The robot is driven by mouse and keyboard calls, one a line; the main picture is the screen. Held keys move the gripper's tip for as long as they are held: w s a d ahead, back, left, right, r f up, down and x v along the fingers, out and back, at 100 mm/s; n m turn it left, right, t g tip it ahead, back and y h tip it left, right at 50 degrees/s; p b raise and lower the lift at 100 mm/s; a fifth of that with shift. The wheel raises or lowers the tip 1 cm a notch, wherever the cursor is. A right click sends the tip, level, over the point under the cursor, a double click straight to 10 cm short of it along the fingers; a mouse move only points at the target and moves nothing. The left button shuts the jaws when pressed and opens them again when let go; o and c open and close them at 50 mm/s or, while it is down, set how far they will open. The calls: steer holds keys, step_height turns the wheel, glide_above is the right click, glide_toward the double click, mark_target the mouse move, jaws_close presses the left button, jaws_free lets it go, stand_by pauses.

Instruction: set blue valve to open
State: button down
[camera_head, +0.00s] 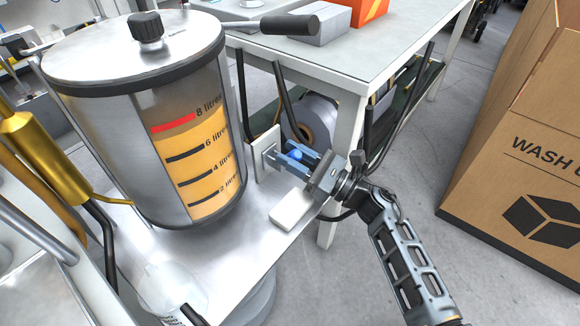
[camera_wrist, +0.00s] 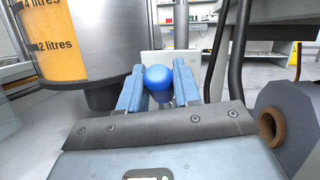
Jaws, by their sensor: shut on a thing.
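The blue valve shows as a round blue knob (camera_head: 296,154) in front of a pale plate (camera_head: 268,150), to the right of the tank. In the wrist view the blue knob (camera_wrist: 158,79) sits between the two fingers, with the pale plate (camera_wrist: 180,62) behind it. My gripper (camera_head: 293,158) comes from the right, and its fingers are closed on the knob's sides. In the wrist view my gripper (camera_wrist: 158,90) has one finger on each side of the knob. The valve's stem is hidden behind the knob and fingers.
A metal tank (camera_head: 105,130) with a litre scale stands left of my gripper. A white block (camera_head: 291,210) lies below the gripper. A table (camera_head: 390,40) stands behind, with black hoses (camera_head: 283,90) near the valve. A large cardboard box (camera_head: 520,170) is at right.

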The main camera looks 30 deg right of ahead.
steer(key=shift+f+b, duration=0.4)
steer(key=shift+b, duration=0.7)
steer(key=t+b, duration=0.1)
steer(key=b, duration=0.2)
steer(key=shift+s+d+y, duration=0.1)
steer(key=shift+s+y, duration=0.1)
steer(key=shift+y, duration=0.1)
steer(key=shift+r+t, duration=0.15)
steer(key=shift+t, duration=0.15)
steer(key=c, duration=0.9)
jaws_free()
steer(key=shift+s, duration=0.1)
steer(key=shift+o, duration=0.2)
steer(key=shift+v, duration=3.9)
steer(key=shift+c, duration=0.2)
